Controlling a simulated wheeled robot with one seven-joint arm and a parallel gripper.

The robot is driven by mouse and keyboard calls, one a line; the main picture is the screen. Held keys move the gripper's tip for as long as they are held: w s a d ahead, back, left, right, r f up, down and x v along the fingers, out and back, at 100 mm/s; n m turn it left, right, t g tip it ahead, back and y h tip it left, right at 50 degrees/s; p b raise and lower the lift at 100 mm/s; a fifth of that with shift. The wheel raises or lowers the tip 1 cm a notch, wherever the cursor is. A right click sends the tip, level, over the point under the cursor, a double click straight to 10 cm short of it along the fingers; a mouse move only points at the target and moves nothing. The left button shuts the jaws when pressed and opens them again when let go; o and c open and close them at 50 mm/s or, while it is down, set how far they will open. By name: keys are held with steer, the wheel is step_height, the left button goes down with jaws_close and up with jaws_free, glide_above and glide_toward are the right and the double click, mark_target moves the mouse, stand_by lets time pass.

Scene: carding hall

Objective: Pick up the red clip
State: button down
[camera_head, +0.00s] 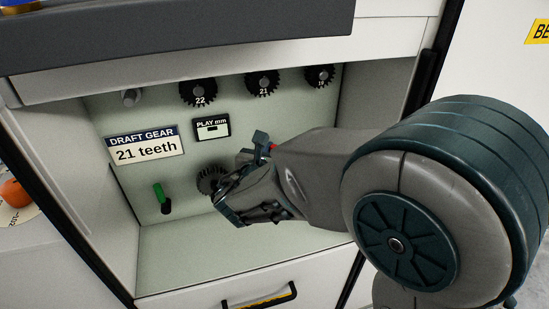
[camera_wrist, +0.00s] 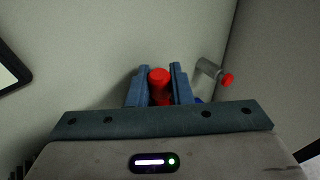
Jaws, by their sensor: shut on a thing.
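A red, round-ended piece, which looks like the red clip (camera_wrist: 159,79), sits between the two blue-grey fingers of my gripper (camera_wrist: 158,88) in the wrist view. The fingers are shut on it, and its lower part is partly hidden between them. In the head view my gripper (camera_head: 229,203) is inside the pale machine recess, in front of the back panel and close to a dark toothed gear (camera_head: 208,178). The clip cannot be made out between the fingers there.
Gears marked 22 (camera_head: 199,91), 21 (camera_head: 262,83) and a smaller one (camera_head: 319,75) hang above. A grey peg with a red tip (camera_wrist: 209,69) stands right of my fingers.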

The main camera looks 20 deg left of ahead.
step_height(320, 180, up, 7)
steer(key=shift+r+p, duration=0.1)
steer(key=shift+p, duration=1)
steer(key=s+p, duration=0.1)
steer(key=s, duration=1.7)
steer(key=w+r+p, duration=0.1)
steer(key=w, duration=0.4)
steer(key=w+r+p, duration=0.1)
steer(key=w+r, duration=0.1)
steer(key=w, duration=0.4)
steer(key=w+r+p, duration=0.1)
steer(key=w, duration=0.4)
steer(key=shift+w+r, duration=0.3)
steer(key=shift+r, duration=0.05)
stand_by(0.6)
stand_by(0.3)
